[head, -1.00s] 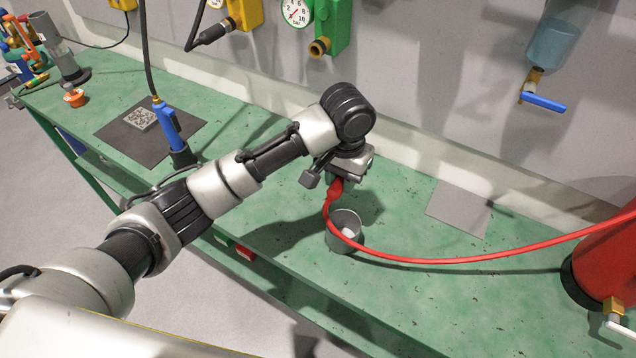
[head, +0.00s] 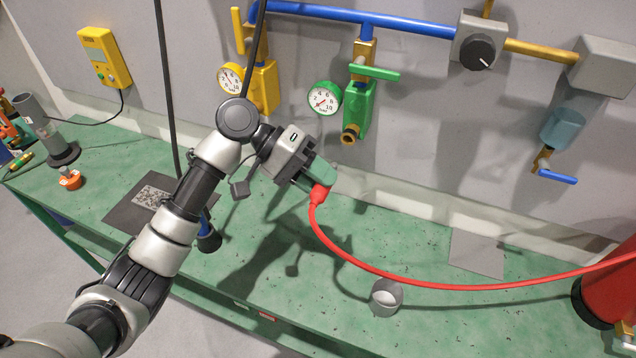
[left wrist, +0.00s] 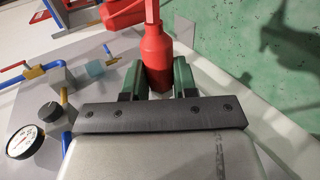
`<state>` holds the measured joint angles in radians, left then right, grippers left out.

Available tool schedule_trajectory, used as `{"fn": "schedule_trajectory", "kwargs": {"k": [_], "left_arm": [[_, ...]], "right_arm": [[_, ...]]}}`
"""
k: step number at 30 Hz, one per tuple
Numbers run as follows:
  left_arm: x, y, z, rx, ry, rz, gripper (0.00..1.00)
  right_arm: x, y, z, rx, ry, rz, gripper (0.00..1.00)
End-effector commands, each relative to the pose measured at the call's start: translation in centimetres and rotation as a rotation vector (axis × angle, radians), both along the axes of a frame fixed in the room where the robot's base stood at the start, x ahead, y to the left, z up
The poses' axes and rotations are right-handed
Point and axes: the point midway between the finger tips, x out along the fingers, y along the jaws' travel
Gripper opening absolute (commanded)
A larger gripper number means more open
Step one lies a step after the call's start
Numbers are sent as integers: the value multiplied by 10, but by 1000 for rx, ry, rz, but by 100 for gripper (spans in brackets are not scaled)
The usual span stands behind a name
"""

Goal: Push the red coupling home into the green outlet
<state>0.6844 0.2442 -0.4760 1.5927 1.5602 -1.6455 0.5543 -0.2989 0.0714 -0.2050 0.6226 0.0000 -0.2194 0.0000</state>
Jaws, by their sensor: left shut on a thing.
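The green outlet (head: 357,112) is a green valve block on the wall, with a brass nozzle (head: 349,135) at its lower end and a green lever on top. My left gripper (head: 321,183) is up in the air, left of and below the nozzle, apart from it. Its green fingers are shut on the red coupling (head: 318,194), which trails a red hose (head: 400,278). In the left wrist view the red coupling (left wrist: 155,60) sits between the two green fingers (left wrist: 157,80). The coupling's mating end is hidden there. My right gripper is not in view.
A yellow outlet (head: 264,86) with its own gauge is left of the green one. A red tank (head: 610,285) stands at the right.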

Motion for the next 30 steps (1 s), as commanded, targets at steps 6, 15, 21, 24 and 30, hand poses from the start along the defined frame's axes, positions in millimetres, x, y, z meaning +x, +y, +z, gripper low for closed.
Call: {"fn": "schedule_trajectory", "kwargs": {"k": [6, 15, 21, 24, 30], "left_arm": [[0, 0, 0, -2, 0, 1, 3], [0, 1, 3, 2, 2, 2, 3], [19, -5, -1, 1, 0, 2, 3], [28, -9, -1, 1, -1, 1, 3], [45, -14, -1, 0, -2, 1, 3]], "right_arm": [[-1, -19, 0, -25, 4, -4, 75], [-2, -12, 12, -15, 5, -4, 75], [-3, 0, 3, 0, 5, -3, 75], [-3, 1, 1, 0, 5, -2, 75], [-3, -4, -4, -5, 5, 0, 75]]}}
